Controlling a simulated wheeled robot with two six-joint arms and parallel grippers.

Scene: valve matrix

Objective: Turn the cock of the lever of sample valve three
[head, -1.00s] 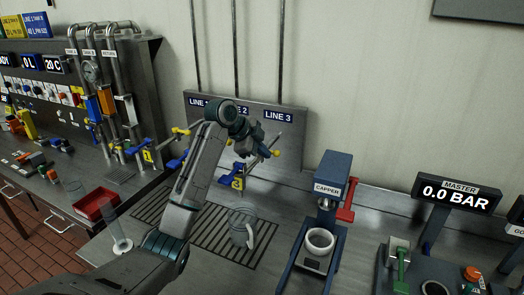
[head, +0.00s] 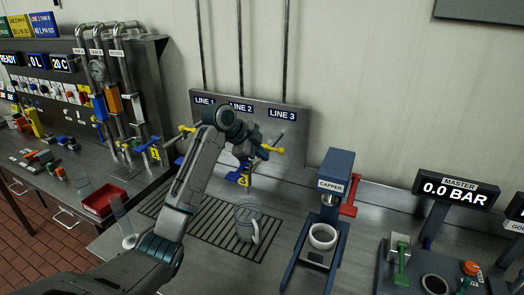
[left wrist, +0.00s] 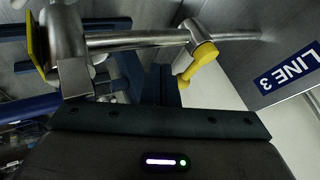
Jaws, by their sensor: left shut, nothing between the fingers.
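Sample valve three hangs below the LINE 3 sign (head: 282,115). Its yellow-ended lever (head: 273,149) shows just right of my left gripper (head: 256,147). A blue handle with a yellow number tag (head: 243,181) shows below the gripper. My left arm hides part of the valve panel. My right gripper is not in view.
A grey jug (head: 247,224) stands on the slotted drain below. The blue capper (head: 331,185) with a red lever stands to the right. A red tray (head: 103,201) and a clear cylinder (head: 124,222) are at the left.

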